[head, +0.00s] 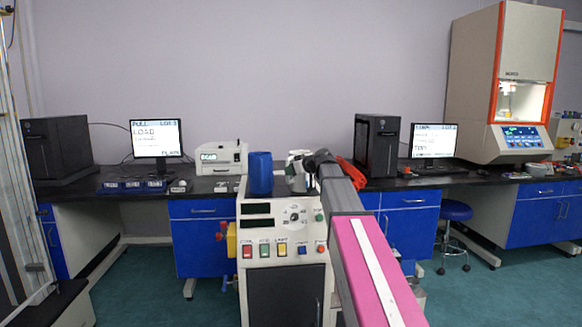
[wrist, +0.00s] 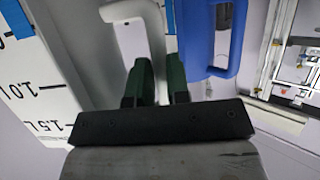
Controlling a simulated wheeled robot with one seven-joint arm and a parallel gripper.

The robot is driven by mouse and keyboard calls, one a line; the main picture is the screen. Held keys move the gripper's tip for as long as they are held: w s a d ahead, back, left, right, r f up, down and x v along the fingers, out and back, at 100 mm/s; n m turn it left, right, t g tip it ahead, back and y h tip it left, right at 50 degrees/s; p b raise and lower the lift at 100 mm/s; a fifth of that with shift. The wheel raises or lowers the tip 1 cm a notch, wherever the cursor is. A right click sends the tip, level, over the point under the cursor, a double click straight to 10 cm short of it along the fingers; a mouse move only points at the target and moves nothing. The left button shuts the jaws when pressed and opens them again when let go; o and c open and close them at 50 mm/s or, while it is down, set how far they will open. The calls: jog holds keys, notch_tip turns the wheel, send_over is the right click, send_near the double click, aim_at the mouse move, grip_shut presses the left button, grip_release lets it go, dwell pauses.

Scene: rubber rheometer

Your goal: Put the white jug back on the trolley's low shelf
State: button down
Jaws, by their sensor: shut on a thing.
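The white jug (head: 297,172) shows at the middle of the head view, beside a blue jug (head: 260,173) and partly hidden behind my arm. In the wrist view the white jug's marked wall (wrist: 30,95) fills the left side, with its pale handle (wrist: 150,18) at the top. My gripper (wrist: 155,72) is shut on that handle between its green fingers. The blue jug's handle (wrist: 222,70) is close on the right, apart from the fingers. I cannot tell whether the white jug touches a surface below. I cannot make out the trolley's low shelf.
A control cabinet (head: 258,278) with knobs and buttons stands in front of me, below the jugs. Behind it are a printer-like box (head: 222,158), a black computer tower (head: 377,147) and a red object (head: 351,173). A blue stool (head: 455,210) stands right; floor there is clear.

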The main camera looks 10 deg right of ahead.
dwell(0.3)
jog(key=c, duration=1.1)
grip_release()
jog(key=v, duration=1.2)
jog(key=s+a+f+m+g+h, duration=0.1)
jog(key=s+f, duration=0.2)
jog(key=f, duration=0.6)
jog(key=s+a+f+m+g+h, duration=0.1)
jog(key=s+f+m+g, duration=0.1)
jog(key=f, duration=0.8)
jog(key=s+a+f+m+g+h, duration=0.1)
jog(key=s+f, duration=0.3)
jog(key=f, duration=0.5)
jog(key=shift+f+m+g+h, duration=0.25)
jog(key=shift+m+g+h, duration=0.15)
jog(key=shift+m+h, duration=0.15)
jog(key=s+f+m+g+h, duration=0.4)
jog(key=s+f+g+h, duration=0.1)
jog(key=s+f, duration=1.3)
notch_tip(320, 180, down, 3)
jog(key=shift+s+d+f, duration=0.2)
jog(key=shift+s+d, duration=0.05)
jog(key=shift+s, duration=0.05)
